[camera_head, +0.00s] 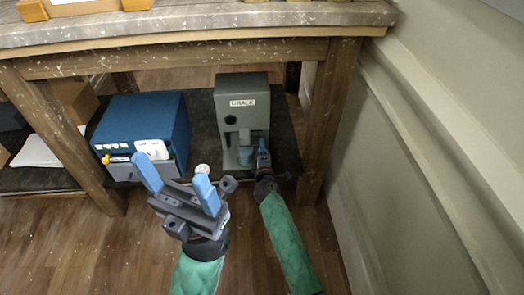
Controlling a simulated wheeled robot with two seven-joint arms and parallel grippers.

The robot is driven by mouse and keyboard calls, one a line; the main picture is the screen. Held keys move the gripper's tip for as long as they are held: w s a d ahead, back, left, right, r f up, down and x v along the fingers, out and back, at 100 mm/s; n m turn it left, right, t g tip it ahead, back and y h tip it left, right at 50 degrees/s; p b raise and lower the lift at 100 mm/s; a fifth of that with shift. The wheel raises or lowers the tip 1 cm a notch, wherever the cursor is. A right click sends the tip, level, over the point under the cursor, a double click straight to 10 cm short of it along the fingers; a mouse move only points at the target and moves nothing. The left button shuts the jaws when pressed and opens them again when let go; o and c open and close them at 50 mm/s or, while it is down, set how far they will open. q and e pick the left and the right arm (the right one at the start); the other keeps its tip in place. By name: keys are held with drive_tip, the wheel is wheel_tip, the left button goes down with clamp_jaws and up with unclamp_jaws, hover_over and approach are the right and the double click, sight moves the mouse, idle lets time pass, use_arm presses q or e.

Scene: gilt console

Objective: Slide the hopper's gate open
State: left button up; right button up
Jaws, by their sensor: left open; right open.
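The hopper (241,95) is a grey-green box with a white label that seems to read CHALK. It stands on the dark lower shelf of the table. A dark round knob (230,120) is on its front, with a recess below. I cannot clearly make out the gate or its position. My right gripper (255,153) is open at the right of the hopper's lower front and partly hides it; I cannot tell whether it touches. My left gripper (178,185) is open and empty, with blue fingers spread, nearer the camera and in front of the blue box.
A blue box (145,118) with a white panel and a yellow knob stands left of the hopper. The wooden table's top (200,22) overhangs both, and its right leg (327,115) is close to the hopper. A wall (440,130) bounds the right side.

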clamp_jaws()
drive_tip(key=d+p, duration=0.1)
drive_tip(key=d, duration=0.4)
unclamp_jaws()
idle(0.4)
